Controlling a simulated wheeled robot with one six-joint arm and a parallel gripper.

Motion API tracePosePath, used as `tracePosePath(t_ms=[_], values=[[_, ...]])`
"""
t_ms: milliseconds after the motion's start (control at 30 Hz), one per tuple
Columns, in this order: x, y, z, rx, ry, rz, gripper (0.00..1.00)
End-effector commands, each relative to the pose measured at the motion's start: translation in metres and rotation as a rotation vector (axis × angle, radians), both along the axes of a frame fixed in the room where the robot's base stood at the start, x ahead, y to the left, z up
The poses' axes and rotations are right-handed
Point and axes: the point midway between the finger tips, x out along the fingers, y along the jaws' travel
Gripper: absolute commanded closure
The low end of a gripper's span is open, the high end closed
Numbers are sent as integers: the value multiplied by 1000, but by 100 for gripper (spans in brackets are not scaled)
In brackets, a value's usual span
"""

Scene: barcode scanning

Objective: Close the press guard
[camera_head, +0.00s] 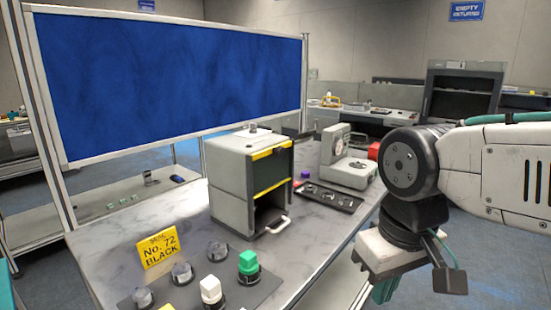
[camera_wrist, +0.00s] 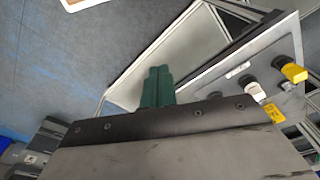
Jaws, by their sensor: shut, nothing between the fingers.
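The press (camera_head: 228,185) is a grey box on the bench with a yellow-striped top edge. Its front has a dark panel (camera_head: 271,170) in the upper half, with a yellow edge, and a dark opening (camera_head: 268,212) below it. A pale handle (camera_head: 277,226) sticks out at the foot of the front. I cannot tell for sure which part is the guard. My gripper (camera_head: 384,291) is right of the press, over the floor beyond the bench edge, apart from it. In the wrist view its green fingers (camera_wrist: 157,87) are together and empty.
A blue board (camera_head: 170,80) stands behind. Floor is clear right of the bench.

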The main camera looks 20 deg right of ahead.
Motion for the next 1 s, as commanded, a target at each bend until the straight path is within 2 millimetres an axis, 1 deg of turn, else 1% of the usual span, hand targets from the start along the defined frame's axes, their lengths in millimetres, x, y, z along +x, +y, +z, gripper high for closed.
tracePosePath(t_ms=[33,67,133,167,200,267,300,367,400,467,500,567,600,700,800,833,900,933,1000], values=[[5,3,-2,-1,25,14,100],[11,5,0,-2,32,25,100],[34,9,12,-15,42,56,100],[47,11,19,-27,42,86,100],[67,14,31,-46,41,148,100],[98,20,49,-82,33,282,100],[121,24,61,-109,28,388,100],[155,31,80,-155,20,566,100],[179,37,92,-190,16,698,100],[212,45,110,-247,14,895,100],[232,49,121,-285,14,1022,100],[260,57,137,-342,18,1209,100],[276,61,147,-383,24,1329,100],[313,71,173,-483,47,1621,100],[339,74,200,-586,88,1885,100],[343,73,208,-614,102,1954,100],[349,70,227,-676,133,2093,100],[350,69,233,-696,147,2147,100],[351,67,239,-725,183,2252,100]])
